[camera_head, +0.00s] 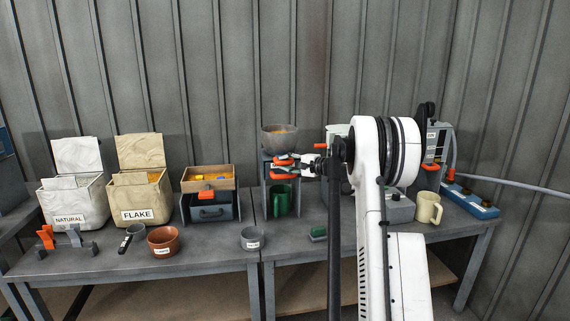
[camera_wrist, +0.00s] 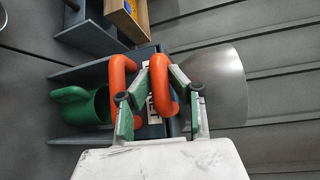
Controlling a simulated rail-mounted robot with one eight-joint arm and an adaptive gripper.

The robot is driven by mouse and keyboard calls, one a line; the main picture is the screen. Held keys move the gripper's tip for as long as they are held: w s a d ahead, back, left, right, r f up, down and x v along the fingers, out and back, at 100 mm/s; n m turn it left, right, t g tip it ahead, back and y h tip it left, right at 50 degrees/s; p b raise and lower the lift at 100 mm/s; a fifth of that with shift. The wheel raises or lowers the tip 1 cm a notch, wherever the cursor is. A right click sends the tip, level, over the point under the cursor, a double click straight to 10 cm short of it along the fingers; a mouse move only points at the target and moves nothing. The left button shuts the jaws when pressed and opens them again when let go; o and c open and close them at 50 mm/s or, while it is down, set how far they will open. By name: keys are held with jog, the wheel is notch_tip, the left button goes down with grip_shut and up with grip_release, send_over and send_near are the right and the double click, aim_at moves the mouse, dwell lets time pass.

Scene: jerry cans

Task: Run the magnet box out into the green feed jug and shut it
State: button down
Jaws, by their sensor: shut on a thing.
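The hopper also shows in the wrist view (camera_wrist: 222,85). Two orange handles stick out of its front, an upper (camera_wrist: 164,88) and a lower (camera_wrist: 118,78). My gripper (camera_head: 297,162) is shut on the upper handle, with its fingers (camera_wrist: 155,80) on either side of it. The green feed jug (camera_head: 283,201) stands upright under the box; it shows at left in the wrist view (camera_wrist: 82,106). Its inside is hidden.
Left are a wooden tray (camera_head: 208,179) on a grey stand, a FLAKE bin (camera_head: 138,199) and a NATURAL bin (camera_head: 68,205). A brown bowl (camera_head: 164,240), grey cup (camera_head: 252,238) and green brush (camera_head: 318,232) are in front. A cream mug (camera_head: 428,208) is right of my arm.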

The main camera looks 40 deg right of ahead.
jog(key=shift+s+a, duration=0.35)
jog(key=shift+s, duration=0.3)
jog(key=shift+s+a, duration=0.35)
jog(key=shift+s, duration=0.25)
jog(key=c, duration=1.6)
grip_release()
jog(key=v, duration=1.2)
